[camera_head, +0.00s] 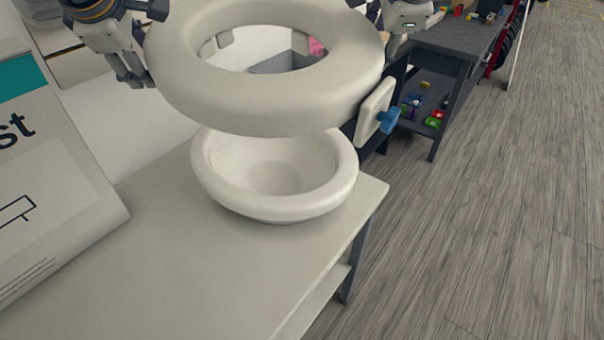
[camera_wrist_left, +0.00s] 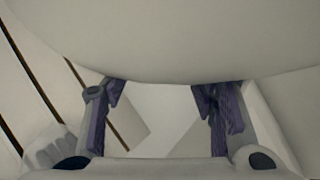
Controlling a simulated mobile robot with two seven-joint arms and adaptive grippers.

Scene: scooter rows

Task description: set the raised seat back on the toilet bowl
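The toilet seat (camera_head: 265,95) is a thick off-white ring, raised above the off-white toilet bowl (camera_head: 275,203), with a visible gap at the front. The bowl stands on a pale table. My left gripper (camera_head: 133,78) is beside the seat's left edge in the head view, fingers pointing down. In the left wrist view its purple fingers (camera_wrist_left: 160,95) are spread with nothing between them. A large pale rounded surface, apparently the seat (camera_wrist_left: 180,40), fills the top there. My right gripper (camera_head: 412,18) is behind the seat's right side at the top edge; its fingers are not clear.
The pale table (camera_head: 190,285) is bare in front of the bowl. A large printed box (camera_head: 55,190) stands at left. A white plate with a blue knob (camera_head: 388,120) is at the seat's right. A dark shelf unit (camera_head: 455,65) stands behind; open floor lies right.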

